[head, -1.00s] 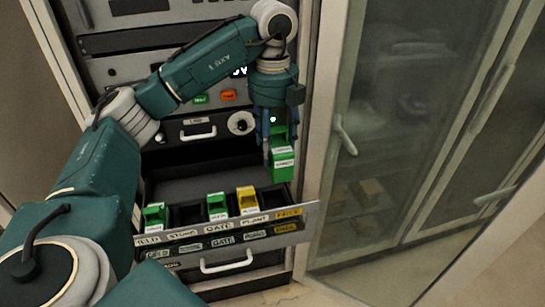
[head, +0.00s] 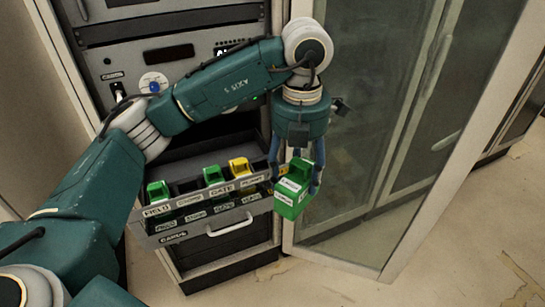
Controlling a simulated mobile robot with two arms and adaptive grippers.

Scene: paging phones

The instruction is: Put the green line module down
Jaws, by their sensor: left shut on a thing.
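My left gripper (head: 298,176) points down and is shut on a green line module (head: 293,190) with white labels on it. The module is held in the air, a little tilted, in front of the right end of an open drawer (head: 215,228) and apart from it. In the drawer, a green module (head: 157,190) sits at the left end, another green module (head: 213,175) stands near the middle, and a yellow module (head: 240,167) stands to its right. The slot between the two green modules looks empty. My right gripper is not in view.
The drawer front carries label strips and a silver handle (head: 230,224). The rack (head: 150,68) with knobs and panels rises behind. A glass cabinet door (head: 385,130) stands close at right. Floor (head: 345,283) shows below.

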